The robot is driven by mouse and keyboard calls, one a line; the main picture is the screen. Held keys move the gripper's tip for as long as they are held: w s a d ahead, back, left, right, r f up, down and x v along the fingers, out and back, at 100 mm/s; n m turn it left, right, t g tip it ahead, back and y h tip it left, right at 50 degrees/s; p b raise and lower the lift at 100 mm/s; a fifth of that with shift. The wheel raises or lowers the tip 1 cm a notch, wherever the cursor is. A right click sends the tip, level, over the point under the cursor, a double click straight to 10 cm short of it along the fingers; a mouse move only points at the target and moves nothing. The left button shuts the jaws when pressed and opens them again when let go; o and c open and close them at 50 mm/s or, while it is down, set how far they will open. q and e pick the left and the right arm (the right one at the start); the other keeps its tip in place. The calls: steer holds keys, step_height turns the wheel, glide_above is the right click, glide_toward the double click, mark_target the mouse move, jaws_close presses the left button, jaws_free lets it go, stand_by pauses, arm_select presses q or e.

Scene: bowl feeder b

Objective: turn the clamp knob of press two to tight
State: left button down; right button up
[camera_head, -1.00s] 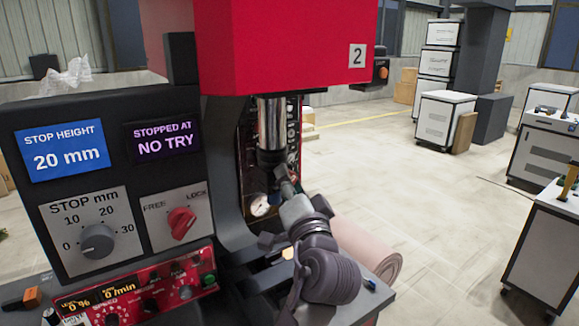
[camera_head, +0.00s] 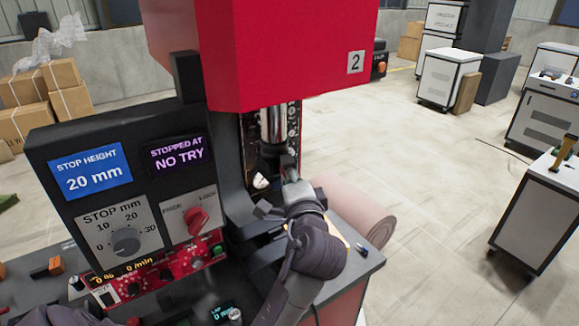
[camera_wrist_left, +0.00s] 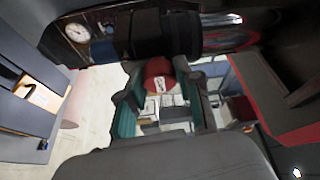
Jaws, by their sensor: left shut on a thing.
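Press two (camera_head: 290,50) has a red head with a "2" plate and a bright metal ram (camera_head: 272,125) below it. My left gripper (camera_head: 288,174) is at the ram's lower end, in front of the column. In the left wrist view its fingers are shut on a red round knob (camera_wrist_left: 158,70) with a small white mark, seemingly the clamp knob. In the head view this knob is hidden by the gripper, and I cannot read its setting. A separate red FREE/LOCK knob (camera_head: 198,220) is on the control panel.
The panel reads "STOP HEIGHT 20 mm" (camera_head: 90,171) and "STOPPED AT NO TRY" (camera_head: 179,155). A grey stop knob (camera_head: 126,241) is below. A pale pink roll (camera_head: 355,215) lies behind my arm. Cabinets (camera_head: 448,77) and clear floor are at the right.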

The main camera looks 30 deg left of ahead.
stand_by(0.3)
arm_select(q)
steer(key=c, duration=0.8)
jaws_free()
steer(key=shift+o, duration=0.2)
steer(key=shift+d, duration=0.1)
steer(key=v, duration=0.7)
steer(key=shift+s, duration=0.2)
steer(key=shift+d, duration=0.15)
